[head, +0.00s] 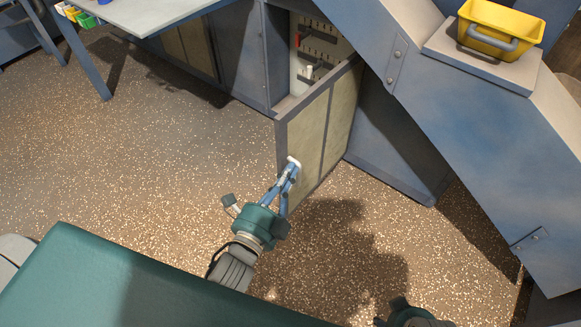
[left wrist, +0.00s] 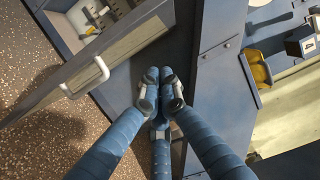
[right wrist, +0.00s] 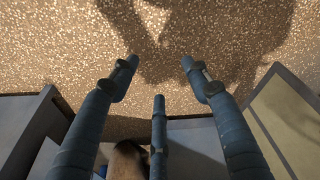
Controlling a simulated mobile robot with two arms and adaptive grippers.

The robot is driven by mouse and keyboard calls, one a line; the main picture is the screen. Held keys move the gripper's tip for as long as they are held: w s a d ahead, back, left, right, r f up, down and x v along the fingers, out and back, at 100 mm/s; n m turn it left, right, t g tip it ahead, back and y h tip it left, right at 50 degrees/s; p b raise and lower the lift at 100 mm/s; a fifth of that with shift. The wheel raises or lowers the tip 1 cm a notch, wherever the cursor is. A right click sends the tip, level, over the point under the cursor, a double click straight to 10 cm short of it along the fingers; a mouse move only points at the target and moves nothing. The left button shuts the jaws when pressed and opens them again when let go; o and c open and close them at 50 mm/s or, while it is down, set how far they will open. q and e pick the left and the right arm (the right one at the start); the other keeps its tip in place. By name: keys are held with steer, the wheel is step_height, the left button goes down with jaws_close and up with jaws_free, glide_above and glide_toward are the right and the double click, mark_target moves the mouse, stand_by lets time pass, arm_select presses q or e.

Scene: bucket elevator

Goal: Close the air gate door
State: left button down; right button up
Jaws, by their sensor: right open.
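The air gate door (head: 318,125), a beige panel in a blue-grey frame, stands open from its cabinet in the head view. It also shows in the left wrist view (left wrist: 110,58), with a white handle (left wrist: 88,80) on its face. My left gripper (head: 287,175) is at the door's near edge beside the handle (head: 294,162). In the left wrist view its fingers (left wrist: 160,82) are closed together, to the right of the handle and apart from it. My right gripper (right wrist: 160,62) is open and empty above the speckled floor.
The cabinet opening shows a pale inner panel (head: 318,52) with a red part and slots. A sloped blue housing (head: 470,125) stands right, with a yellow bucket (head: 500,25) on it. A table (head: 150,12) is at the upper left. Floor (head: 130,160) left of the door is clear.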

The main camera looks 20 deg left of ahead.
mark_target(290, 141)
arm_select(q)
steer(key=shift+w+a+b, duration=0.15)
steer(key=shift+w+a, duration=0.3)
steer(key=shift+w, duration=1.25)
steer(key=shift+w+a+b, duration=0.15)
steer(key=shift+w+a, duration=0.3)
steer(key=shift+w, duration=1.2)
steer(key=shift+w+a+b, duration=0.15)
steer(key=shift+w+a, duration=0.3)
steer(key=shift+w, duration=1.25)
arm_select(e)
steer(key=shift+w+r, duration=0.15)
steer(key=shift+r, duration=1.4)
arm_select(q)
steer(key=shift+a, duration=0.1)
